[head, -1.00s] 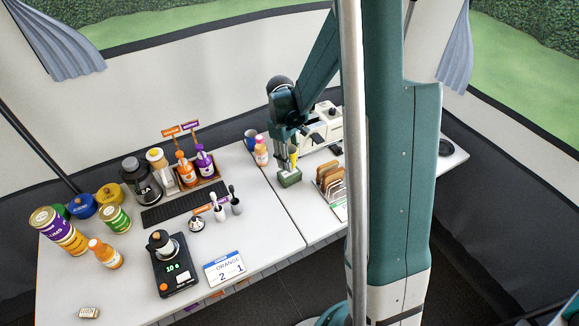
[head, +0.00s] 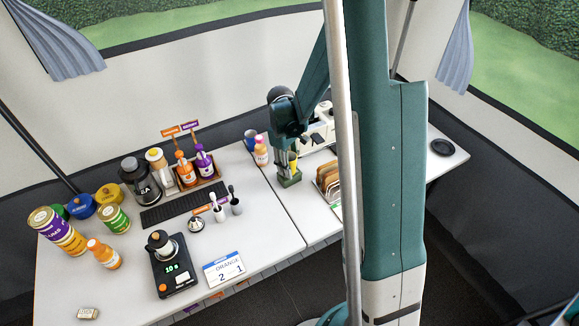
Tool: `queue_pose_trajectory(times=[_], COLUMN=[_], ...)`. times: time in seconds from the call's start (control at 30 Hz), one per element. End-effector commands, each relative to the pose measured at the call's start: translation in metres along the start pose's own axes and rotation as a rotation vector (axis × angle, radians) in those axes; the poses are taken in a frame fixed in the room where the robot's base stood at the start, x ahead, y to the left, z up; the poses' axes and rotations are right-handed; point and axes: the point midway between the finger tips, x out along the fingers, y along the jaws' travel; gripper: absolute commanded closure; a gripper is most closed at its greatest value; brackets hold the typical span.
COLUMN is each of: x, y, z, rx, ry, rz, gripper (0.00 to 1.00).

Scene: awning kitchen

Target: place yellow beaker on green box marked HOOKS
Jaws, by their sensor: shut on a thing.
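The yellow beaker (head: 293,160) shows as a small yellow patch at my gripper (head: 287,169), which is shut on it. My gripper points down at the back of the right-hand table. The green box (head: 289,180) lies directly below the gripper and beaker. Its HOOKS marking is too small to read. The gripper's fingers hide much of the beaker, and I cannot tell whether the beaker touches the box.
A rack of brown slices (head: 328,180) stands close to the right of the box. A white appliance (head: 323,127) stands behind. An orange bottle (head: 261,154) and blue cup (head: 250,138) stand to the left.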

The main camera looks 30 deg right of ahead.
Motion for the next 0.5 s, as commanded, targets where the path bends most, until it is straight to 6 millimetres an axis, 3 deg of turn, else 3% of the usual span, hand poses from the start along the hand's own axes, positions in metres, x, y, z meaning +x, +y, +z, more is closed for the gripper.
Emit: queue_pose_trajectory(times=[0.1,0.13,0.23,0.5], x=[0.0037,0.0033,0.0027,0.0025], y=[0.0,0.0,-0.0001,-0.0001], z=[-0.0004,-0.0003,-0.0003,-0.0003], rx=[0.0,0.0,0.0,0.0], ry=[0.0,0.0,0.0,0.0], rz=[0.0,0.0,0.0,0.0], gripper=[0.81,0.67,0.54,0.54])
